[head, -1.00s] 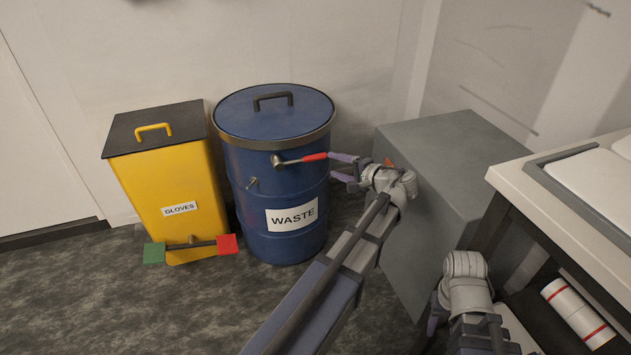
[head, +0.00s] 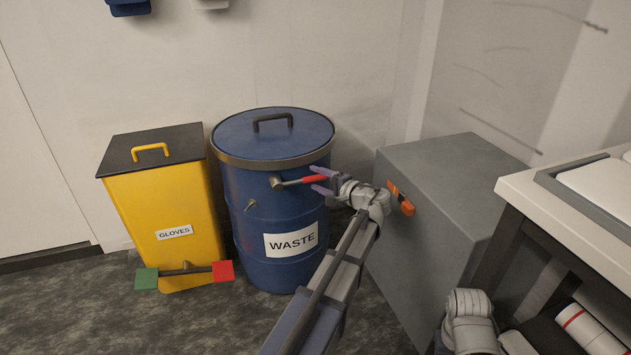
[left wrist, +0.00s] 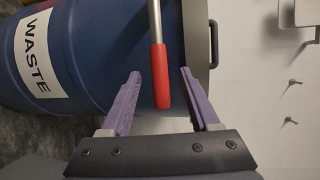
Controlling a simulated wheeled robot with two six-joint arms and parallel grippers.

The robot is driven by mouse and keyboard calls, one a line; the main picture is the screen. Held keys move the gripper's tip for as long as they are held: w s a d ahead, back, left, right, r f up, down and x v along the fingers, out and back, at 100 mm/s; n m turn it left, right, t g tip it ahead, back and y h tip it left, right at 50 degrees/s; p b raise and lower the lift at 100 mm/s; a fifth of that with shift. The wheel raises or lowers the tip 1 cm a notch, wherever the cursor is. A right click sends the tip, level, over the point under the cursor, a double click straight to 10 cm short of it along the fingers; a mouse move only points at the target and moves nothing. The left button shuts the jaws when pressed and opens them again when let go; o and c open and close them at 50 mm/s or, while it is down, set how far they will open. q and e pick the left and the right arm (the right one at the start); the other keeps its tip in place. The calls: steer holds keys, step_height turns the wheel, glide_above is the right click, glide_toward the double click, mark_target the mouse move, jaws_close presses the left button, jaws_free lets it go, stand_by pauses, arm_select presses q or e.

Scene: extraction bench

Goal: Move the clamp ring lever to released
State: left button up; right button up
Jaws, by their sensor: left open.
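The clamp ring lever (head: 305,181) has a red handle on a grey metal bar. It sticks out to the right from a pivot on the front of the blue waste drum (head: 250,225), just below the clamp ring (head: 270,161). My left gripper (head: 314,179) is open at the handle's free end. In the left wrist view, the red handle (left wrist: 160,75) lies between the two spread purple fingers (left wrist: 161,73), with a visible gap on each side. The drum's lid is on. My right gripper is not visible; only part of that arm shows at lower right.
A yellow gloves bin (head: 165,210) with a green and red pedal bar stands left of the drum. A grey cabinet (head: 430,220) with an orange object (head: 401,199) on it stands close right of my left wrist. A white bench (head: 560,220) is farther right.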

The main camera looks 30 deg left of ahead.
arm_select(q)
steer(key=shift+w+a+f, duration=0.1)
steer(key=shift+w+a, duration=0.1)
steer(key=shift+a, duration=0.4)
jaws_close()
stand_by(1.1)
